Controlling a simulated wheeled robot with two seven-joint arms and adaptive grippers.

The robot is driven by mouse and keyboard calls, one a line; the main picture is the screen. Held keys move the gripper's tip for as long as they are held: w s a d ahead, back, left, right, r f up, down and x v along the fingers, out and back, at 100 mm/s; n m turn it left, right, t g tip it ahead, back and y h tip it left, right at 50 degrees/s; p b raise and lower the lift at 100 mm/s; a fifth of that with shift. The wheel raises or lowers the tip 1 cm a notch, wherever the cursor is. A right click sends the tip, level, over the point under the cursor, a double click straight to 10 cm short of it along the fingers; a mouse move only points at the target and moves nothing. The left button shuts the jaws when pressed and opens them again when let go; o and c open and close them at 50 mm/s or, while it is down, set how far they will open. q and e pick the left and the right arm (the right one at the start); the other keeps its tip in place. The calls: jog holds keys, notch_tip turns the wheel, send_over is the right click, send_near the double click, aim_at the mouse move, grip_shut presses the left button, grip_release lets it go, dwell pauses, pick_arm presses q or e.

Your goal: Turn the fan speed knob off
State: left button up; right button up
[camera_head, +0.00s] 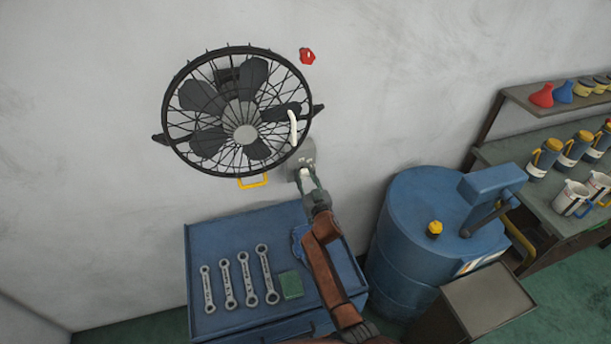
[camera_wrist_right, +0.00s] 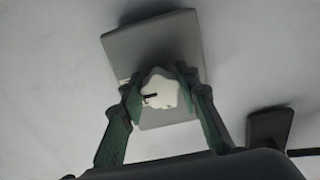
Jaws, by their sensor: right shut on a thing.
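The fan speed knob (camera_wrist_right: 160,90) is white with lobed edges and a dark pointer mark. In the right wrist view it sits on a grey square wall plate (camera_wrist_right: 155,45), and the mark points to the left. In the head view the plate (camera_head: 300,158) is on the wall just below and right of the black caged fan (camera_head: 245,134). My right gripper (camera_wrist_right: 158,88) has its green-padded fingers closed on both sides of the knob. It also shows in the head view (camera_head: 306,177). My left gripper is not in view.
A blue cabinet (camera_head: 225,240) with several wrenches and a green block (camera_head: 290,285) stands below the fan. A blue drum (camera_head: 400,235) stands right of my arm. A red wall knob (camera_head: 307,56) is above. Shelves with bottles are at the far right.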

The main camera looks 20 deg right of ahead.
jog(key=shift+d, duration=0.15)
jog(key=shift+c, duration=1.1)
jog(key=n+b, duration=0.1)
jog(key=n, duration=0.2)
jog(key=shift+n, duration=0.4)
jog(key=n+b, duration=0.1)
jog(key=n, duration=0.4)
jog(key=shift+b, duration=0.35)
jog(key=n+b, duration=0.1)
jog(key=n, duration=0.4)
jog(key=shift+r, duration=0.1)
jog(key=shift+n, duration=2.1)
